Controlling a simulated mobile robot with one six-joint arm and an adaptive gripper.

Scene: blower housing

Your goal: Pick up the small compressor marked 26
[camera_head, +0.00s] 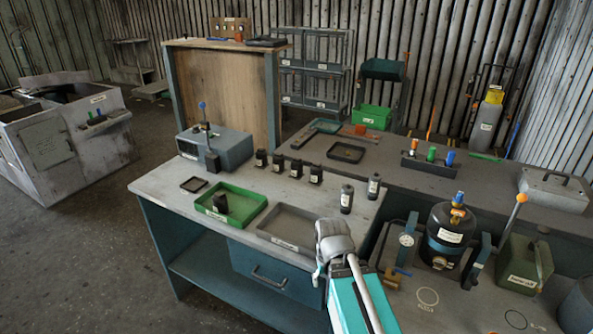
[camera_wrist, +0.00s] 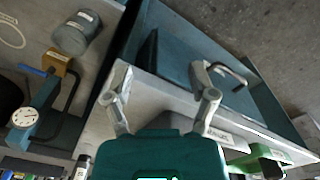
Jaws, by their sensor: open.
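Several small black labelled units stand in a row on the grey bench (camera_head: 150,182), among them one at the left end (camera_head: 260,157) and one at the right end (camera_head: 315,174). Another dark unit (camera_head: 220,203) sits in the green tray (camera_head: 243,219). Two taller dark cylinders (camera_head: 346,199) with labels stand to the right. The labels are too small to read, so I cannot tell which one is marked 26. My gripper (camera_head: 332,245) is at the bench's front edge, right of the grey tray. In the wrist view my gripper (camera_wrist: 162,85) is open and empty.
An empty grey tray (camera_head: 290,228) lies beside the green one. A blue-grey machine (camera_head: 215,148) stands at the back left. A large black tank (camera_head: 450,235) with a gauge (camera_head: 406,240) stands at right. A drawer handle (camera_wrist: 230,75) projects below the bench edge.

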